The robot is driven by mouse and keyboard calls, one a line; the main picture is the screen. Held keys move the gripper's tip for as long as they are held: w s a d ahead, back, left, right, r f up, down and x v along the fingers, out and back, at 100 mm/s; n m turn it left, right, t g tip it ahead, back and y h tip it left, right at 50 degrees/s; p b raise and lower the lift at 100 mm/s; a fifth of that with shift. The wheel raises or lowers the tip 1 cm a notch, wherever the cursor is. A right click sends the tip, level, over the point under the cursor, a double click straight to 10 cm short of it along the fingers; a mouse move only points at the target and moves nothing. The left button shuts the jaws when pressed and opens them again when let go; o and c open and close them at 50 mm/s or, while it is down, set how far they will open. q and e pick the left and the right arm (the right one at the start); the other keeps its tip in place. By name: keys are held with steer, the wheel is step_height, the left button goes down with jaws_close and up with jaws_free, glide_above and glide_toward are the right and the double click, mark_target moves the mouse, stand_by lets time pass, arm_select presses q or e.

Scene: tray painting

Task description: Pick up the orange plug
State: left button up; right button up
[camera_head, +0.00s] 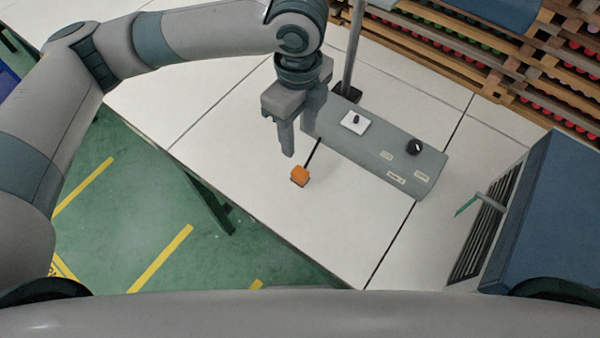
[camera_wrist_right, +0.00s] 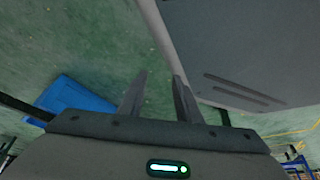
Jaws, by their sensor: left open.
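The orange plug (camera_head: 299,175) is a small orange block with a dark lower edge, on the white table in the head view. A short dark line, perhaps its cord, runs from it toward the grey control box (camera_head: 375,150). My left gripper (camera_head: 300,146) points down just above and behind the plug, its fingers apart and empty; it does not appear to touch the plug. My right gripper (camera_wrist_right: 161,77) shows only in the right wrist view, its two fingers apart with nothing between them, over the green floor.
The white table (camera_head: 230,130) is clear around the plug. The box carries a switch plate (camera_head: 355,122) and a black knob (camera_head: 414,147). A grey pole (camera_head: 353,45) stands behind. A blue vented cabinet (camera_head: 550,220) is at right, wooden racks (camera_head: 470,45) at the back.

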arm_select(q)
step_height(320, 180, down, 4)
steer(key=p, duration=0.2)
glide_above(299, 171)
step_height(299, 171, down, 6)
steer(key=shift+s+f, duration=0.1)
steer(key=shift+f, duration=0.65)
arm_select(e)
steer(key=s+d+g, duration=0.1)
steer(key=s+d, duration=0.1)
steer(key=s, duration=0.3)
steer(key=shift+s+d+f+g+h, duration=0.2)
steer(key=shift+d+f+g+h, duration=0.1)
steer(key=shift+f, duration=0.15)
arm_select(q)
steer(key=shift+f, duration=0.1)
arm_select(e)
steer(key=shift+w+r, duration=0.1)
arm_select(q)
steer(key=shift+f, duration=0.55)
step_height(299, 171, down, 4)
steer(key=shift+r+p, duration=0.25)
steer(key=shift+p, duration=0.5)
steer(key=shift+f, duration=0.2)
arm_select(e)
steer(key=s+d+g, duration=0.1)
steer(key=s+d, duration=0.1)
steer(key=s, duration=0.4)
steer(key=shift+d+g+h, duration=0.3)
steer(key=shift+d, duration=0.05)
